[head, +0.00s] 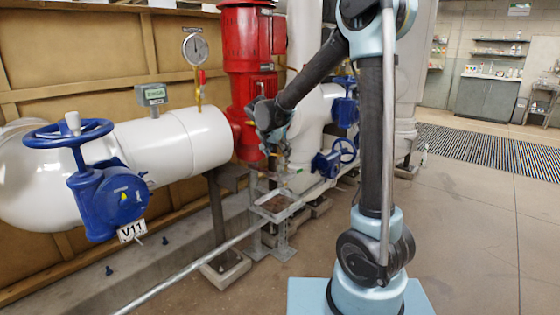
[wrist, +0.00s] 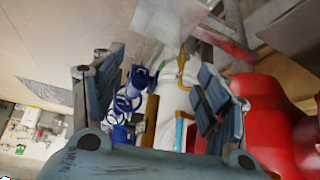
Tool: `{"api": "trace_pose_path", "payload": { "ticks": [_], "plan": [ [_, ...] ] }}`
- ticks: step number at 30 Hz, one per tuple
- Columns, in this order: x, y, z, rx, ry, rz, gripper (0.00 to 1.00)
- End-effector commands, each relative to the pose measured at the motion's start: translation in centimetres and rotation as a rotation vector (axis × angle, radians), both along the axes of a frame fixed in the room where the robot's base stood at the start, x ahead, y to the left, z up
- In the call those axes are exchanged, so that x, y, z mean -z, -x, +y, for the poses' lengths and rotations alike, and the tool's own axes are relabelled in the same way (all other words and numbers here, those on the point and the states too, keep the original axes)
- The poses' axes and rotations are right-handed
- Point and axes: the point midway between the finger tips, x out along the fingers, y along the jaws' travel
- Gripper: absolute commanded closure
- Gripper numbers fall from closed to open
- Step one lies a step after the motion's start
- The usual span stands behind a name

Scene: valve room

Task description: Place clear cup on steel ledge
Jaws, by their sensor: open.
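My gripper (head: 273,138) hangs pointing down in front of the red pump column, above a small metal stand. In the wrist view its two finger pads (wrist: 152,82) stand wide apart with nothing held between them. A pale, see-through shape (wrist: 165,18) at the top of the wrist view, beyond the fingertips, looks like the clear cup; it is apart from the fingers. I cannot make out the cup surely in the head view. The steel ledge (head: 275,206) appears to be the small tray-like top of the stand below my gripper.
A red pump (head: 250,60) stands close behind my gripper. White pipes with blue valve wheels (head: 68,130) lie left and right of it. A gauge (head: 195,48) rises at the left. A metal rail (head: 205,262) runs low to the stand. Open floor lies at the right.

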Motion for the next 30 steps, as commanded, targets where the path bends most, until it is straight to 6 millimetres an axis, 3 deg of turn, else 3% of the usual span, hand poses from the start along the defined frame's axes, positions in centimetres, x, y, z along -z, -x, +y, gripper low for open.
{"api": "trace_pose_path", "payload": {
  "ticks": [7,17,22,30],
  "plan": [
    [-3.1,1.8,0.9,-0.002,0.0,0.0,0.33],
    [-4.3,2.6,1.0,-0.001,0.001,0.003,0.33],
    [-4.7,4.0,-2.2,-0.015,0.009,0.037,0.33],
    [-4.9,9.7,-10.9,-0.083,0.025,0.143,0.33]
  ]
}}
